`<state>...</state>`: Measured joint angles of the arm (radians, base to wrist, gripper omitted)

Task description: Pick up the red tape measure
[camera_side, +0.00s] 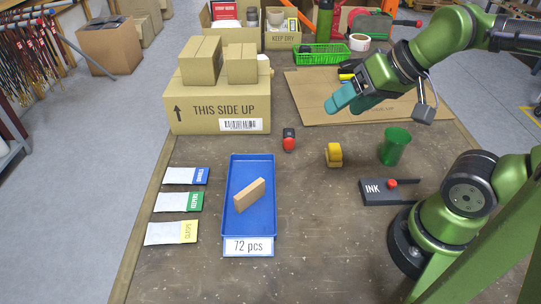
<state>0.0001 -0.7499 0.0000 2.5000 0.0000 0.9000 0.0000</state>
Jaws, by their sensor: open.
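A small red and dark object, which looks like the red tape measure (289,141), lies on the table just right of the large cardboard box. My gripper (340,103) has teal fingers and is in the air above the table, up and to the right of the red tape measure. It is open, and nothing shows between the fingers. A yellow tape measure (334,155) sits on the table to the right of the red one.
A blue tray (231,200) holds a wooden block (249,195). A green cup (394,146) and an ink pad (374,189) stand at the right. A large box (215,113) carries smaller boxes. Sachets (173,232) lie left. Table between tray and ink pad is clear.

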